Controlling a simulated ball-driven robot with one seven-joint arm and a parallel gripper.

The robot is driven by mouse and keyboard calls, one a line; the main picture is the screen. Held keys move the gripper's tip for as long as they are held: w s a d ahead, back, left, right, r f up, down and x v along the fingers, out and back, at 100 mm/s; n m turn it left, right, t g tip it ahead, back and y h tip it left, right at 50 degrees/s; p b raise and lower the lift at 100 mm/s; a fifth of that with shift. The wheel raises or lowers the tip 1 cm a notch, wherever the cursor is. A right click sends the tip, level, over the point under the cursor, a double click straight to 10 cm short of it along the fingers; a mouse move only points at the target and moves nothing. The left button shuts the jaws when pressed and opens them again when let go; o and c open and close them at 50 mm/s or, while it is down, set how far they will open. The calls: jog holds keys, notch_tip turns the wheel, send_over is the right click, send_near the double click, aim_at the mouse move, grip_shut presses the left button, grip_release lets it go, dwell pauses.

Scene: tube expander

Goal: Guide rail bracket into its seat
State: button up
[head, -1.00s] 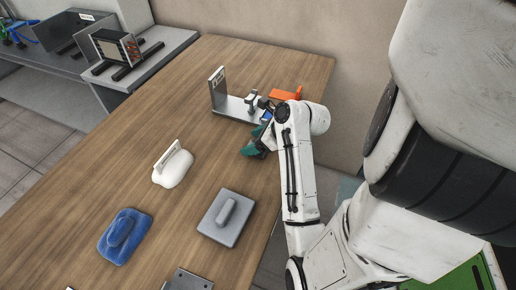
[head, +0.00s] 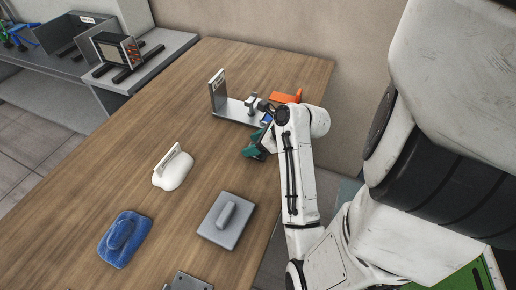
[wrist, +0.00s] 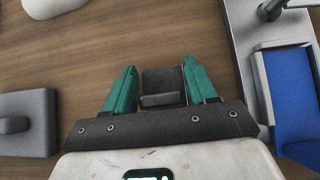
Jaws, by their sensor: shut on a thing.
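My gripper (wrist: 161,78) has teal fingers and is shut on a dark grey piece, which I take to be the rail bracket (wrist: 162,82). Only its near face shows between the fingers. In the head view my gripper (head: 256,147) is low over the table near its right edge, and the held piece cannot be made out there. A metal fixture (head: 235,112) with an upright plate stands just beyond. In the wrist view the fixture's base (wrist: 246,48) lies to the right of the fingers, apart from them, with a blue part (wrist: 290,92) on it.
A white lump with a plate (head: 172,168), a blue pad (head: 125,238) and a grey block with a handle (head: 224,218) are spread on the table (head: 120,175). Bare wood lies left of the fixture.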

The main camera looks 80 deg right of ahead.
jog(key=shift+r, duration=0.1)
grip_shut()
jog(key=shift+r+p, duration=0.5)
jog(key=shift+p, duration=0.75)
notch_tip(320, 180, up, 9)
jog(key=p, duration=0.8)
dwell(1.6)
